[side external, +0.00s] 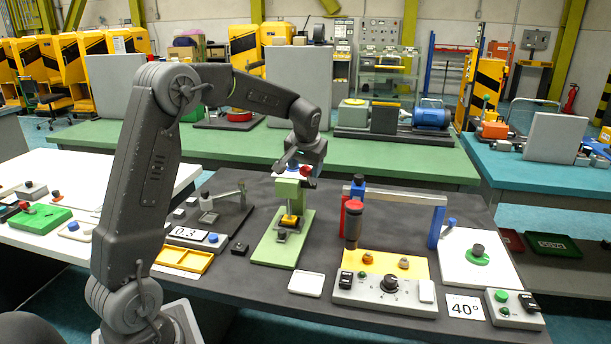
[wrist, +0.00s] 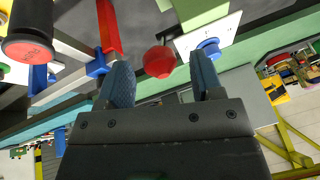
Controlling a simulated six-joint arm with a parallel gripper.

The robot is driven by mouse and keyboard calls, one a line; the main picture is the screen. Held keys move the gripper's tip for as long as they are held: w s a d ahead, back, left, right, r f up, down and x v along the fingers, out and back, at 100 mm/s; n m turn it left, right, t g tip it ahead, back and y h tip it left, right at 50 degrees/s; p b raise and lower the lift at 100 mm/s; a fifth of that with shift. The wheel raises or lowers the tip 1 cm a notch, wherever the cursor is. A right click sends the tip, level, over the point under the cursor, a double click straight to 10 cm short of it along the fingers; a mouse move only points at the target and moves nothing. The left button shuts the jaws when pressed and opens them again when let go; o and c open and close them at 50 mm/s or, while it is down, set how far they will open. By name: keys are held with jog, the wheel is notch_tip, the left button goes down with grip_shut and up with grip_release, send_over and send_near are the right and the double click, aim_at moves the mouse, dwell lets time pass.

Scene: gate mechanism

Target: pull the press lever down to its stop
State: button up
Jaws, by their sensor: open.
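The press (side external: 290,200) is a pale green stand on a green base plate, with a yellow part low in its middle. The lever's red ball knob (side external: 309,170) is high beside the press top, just below my gripper (side external: 297,168). In the wrist view the red ball (wrist: 159,62) lies between the lines of my two blue fingers, around the fingertips, with a thin dark rod beyond it. My gripper (wrist: 161,75) is open, with a visible gap on both sides of the ball. I cannot tell whether the ball is fully between the fingers.
A blue and red gate frame (side external: 400,197) with a dark red-topped cylinder (side external: 353,225) stands right of the press. A grey clamp-like fixture (side external: 210,215) stands left. A control box (side external: 385,292) and white tray (side external: 306,284) lie in front.

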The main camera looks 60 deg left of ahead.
aim_at(309, 178)
jog(key=shift+x, duration=2.05)
grip_shut()
